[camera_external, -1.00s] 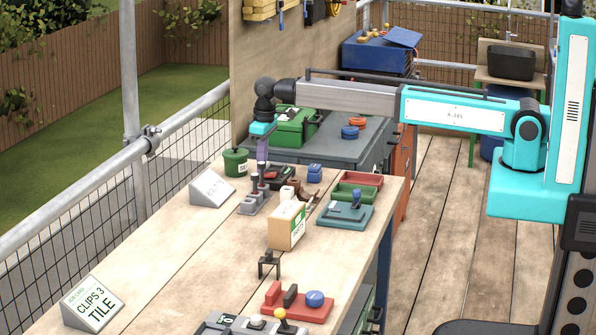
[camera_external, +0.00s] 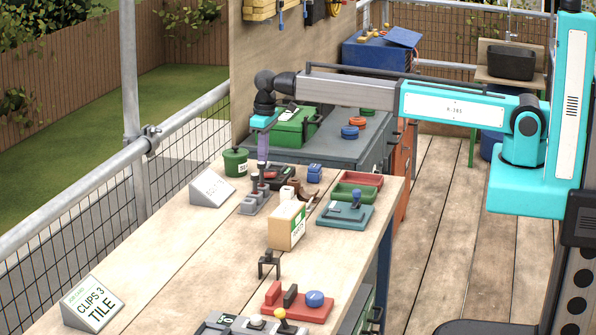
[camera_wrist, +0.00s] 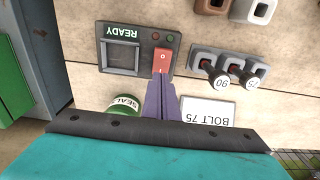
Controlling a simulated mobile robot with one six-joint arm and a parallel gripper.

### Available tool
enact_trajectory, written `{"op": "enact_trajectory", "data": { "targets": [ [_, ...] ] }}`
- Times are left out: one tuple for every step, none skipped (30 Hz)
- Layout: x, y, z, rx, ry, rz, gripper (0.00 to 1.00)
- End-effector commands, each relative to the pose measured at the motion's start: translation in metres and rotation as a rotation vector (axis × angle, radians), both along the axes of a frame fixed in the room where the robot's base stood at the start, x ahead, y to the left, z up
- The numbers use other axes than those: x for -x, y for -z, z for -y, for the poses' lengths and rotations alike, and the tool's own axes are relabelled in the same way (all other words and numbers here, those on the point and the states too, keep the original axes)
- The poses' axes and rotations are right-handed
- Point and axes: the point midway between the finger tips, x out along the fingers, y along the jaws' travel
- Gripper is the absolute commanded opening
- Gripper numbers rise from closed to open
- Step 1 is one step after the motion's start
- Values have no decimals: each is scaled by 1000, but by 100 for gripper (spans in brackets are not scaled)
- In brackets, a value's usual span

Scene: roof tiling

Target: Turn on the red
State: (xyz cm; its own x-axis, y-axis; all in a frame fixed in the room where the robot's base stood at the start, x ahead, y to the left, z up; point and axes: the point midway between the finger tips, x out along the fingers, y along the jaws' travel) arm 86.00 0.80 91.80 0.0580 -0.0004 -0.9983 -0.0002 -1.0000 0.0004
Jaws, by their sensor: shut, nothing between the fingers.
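A red rocker switch (camera_wrist: 162,59) sits on a dark panel (camera_wrist: 121,57) marked READY in the wrist view. The panel has a grey square area and two small indicator lights, one reddish and one green. In the external view the panel (camera_external: 279,177) lies on the bench, partly hidden by my gripper. My gripper (camera_wrist: 160,82) is shut and empty, its purple fingers pointing at the switch's near edge. Whether they touch it I cannot tell. In the external view my gripper (camera_external: 262,170) points down at the bench beside the panel.
A green SEAL pot (camera_wrist: 124,102) is close by. A cardboard box (camera_external: 287,226) and teal lever unit (camera_external: 345,215) stand nearer. The left bench is mostly clear.

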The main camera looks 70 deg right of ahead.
Motion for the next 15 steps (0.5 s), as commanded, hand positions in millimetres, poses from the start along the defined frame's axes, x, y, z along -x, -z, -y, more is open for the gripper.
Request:
{"op": "enact_trajectory", "data": {
  "targets": [
    [-3,-10,0,0,0,5,0],
    [-4,-15,0,0,0,8,0],
    [-6,-20,0,0,0,11,0],
    [-7,-21,0,0,0,13,0],
    [-8,-23,0,0,0,14,0],
    [-9,-27,0,0,0,15,0],
    [-10,-30,0,0,0,14,0],
    [-10,-33,0,0,0,14,0],
    [-11,-37,0,0,0,14,0],
    [-12,-40,0,0,0,15,0],
    [-12,-44,0,0,0,16,0],
    [-14,-49,0,0,0,16,0],
    [-14,-52,0,0,0,15,0],
    [-15,-56,0,0,0,15,0],
    [-16,-61,0,0,0,16,0]
  ]
}}
